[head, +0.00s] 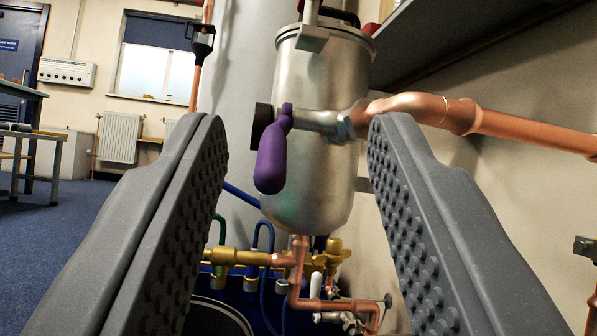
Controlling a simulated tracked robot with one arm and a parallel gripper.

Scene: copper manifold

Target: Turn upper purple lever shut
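A purple lever (271,158) hangs downward from a valve (264,119) in front of a silver metal vessel (328,85). The valve joins a metal fitting (318,122) and a copper pipe (440,110) running off to the right. My gripper (290,125) is open, with one dark grey studded finger on each side of the picture. The lever appears between the two fingers, nearer the left one, and seems to lie beyond the tips. Nothing is held. No second purple lever shows.
Below the vessel are copper pipes (297,272), brass fittings (235,257) and blue hoses. A dark shelf (450,35) overhangs at upper right, beside a pale wall (480,165). Open blue floor (60,245) lies at left, with a bench (40,150) behind.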

